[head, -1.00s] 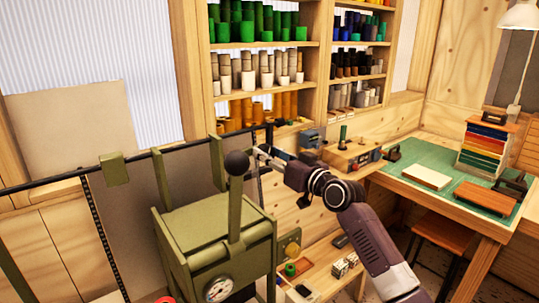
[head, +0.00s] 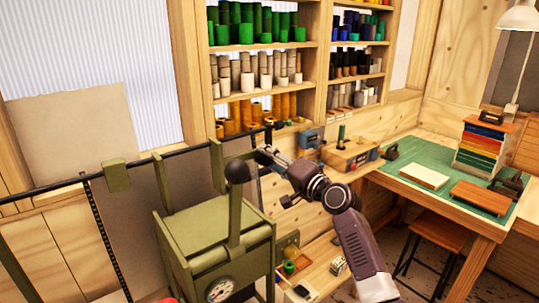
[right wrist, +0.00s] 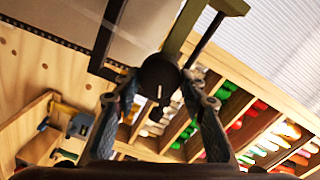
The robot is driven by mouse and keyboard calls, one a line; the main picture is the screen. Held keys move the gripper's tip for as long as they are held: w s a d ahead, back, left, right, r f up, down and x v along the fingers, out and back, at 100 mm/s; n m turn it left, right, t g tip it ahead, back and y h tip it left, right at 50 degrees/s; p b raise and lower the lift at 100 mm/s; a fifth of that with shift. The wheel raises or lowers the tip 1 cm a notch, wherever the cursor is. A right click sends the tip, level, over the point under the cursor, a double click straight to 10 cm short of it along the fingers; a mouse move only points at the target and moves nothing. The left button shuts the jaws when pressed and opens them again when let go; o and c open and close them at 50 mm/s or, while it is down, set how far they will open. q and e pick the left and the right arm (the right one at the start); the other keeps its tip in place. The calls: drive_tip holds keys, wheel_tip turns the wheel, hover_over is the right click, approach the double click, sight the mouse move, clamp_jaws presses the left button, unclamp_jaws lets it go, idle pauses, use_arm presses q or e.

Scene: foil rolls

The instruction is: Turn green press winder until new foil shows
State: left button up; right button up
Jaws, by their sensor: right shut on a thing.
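The green press (head: 215,232) stands in the lower middle of the head view, with an upright lever and a dial on its front. A black rail with green brackets (head: 117,175) runs behind it, with a grey sheet hanging below. A green bracket (right wrist: 192,28) rises behind the knob. My left gripper is out of view.
Shelves of coloured foil rolls (head: 258,70) stand at the back. A workbench with a green mat (head: 412,160) is at right, with a stool (head: 440,232) below it. A low wooden shelf (head: 325,272) with small items lies right of the press.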

drive_tip(key=shift+f+m+p, duration=0.2)
drive_tip(key=shift+m+p, duration=1.2)
drive_tip(key=shift+m, duration=1.9)
drive_tip(key=o, duration=1.1)
drive_tip(key=shift+d, duration=0.1)
drive_tip(key=shift+o, duration=0.2)
drive_tip(key=v, duration=1.2)
